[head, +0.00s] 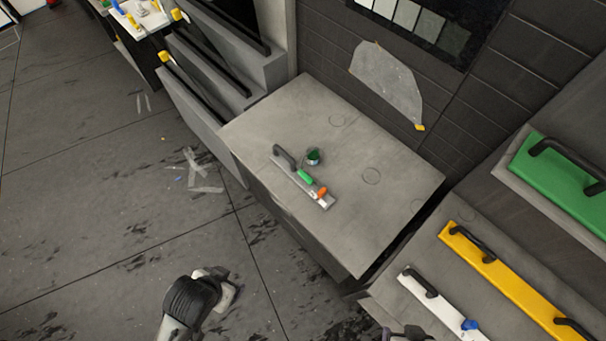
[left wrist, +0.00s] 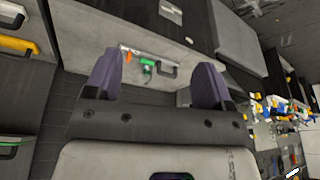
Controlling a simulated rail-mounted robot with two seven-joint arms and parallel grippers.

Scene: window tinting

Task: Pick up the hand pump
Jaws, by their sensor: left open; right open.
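A long grey bar tool (head: 318,199) with a black handle, a green part and an orange part lies on the grey cabinet top (head: 345,100). A small round green-topped item (head: 314,156) sits close beside it. I cannot tell for certain which of these is the hand pump. In the left wrist view the bar tool (left wrist: 133,53) shows beyond and between the fingers of my left gripper (left wrist: 155,78), which is open, empty and apart from it. My right gripper (head: 405,334) only shows its tips at the bottom edge of the head view, open and away from the cabinet.
A yellow bar (head: 500,270) and a white bar (head: 432,300), both with black handles, lie on a grey surface at right. A green bar (head: 560,180) lies above them. A translucent sheet (head: 388,82) hangs on the dark wall.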

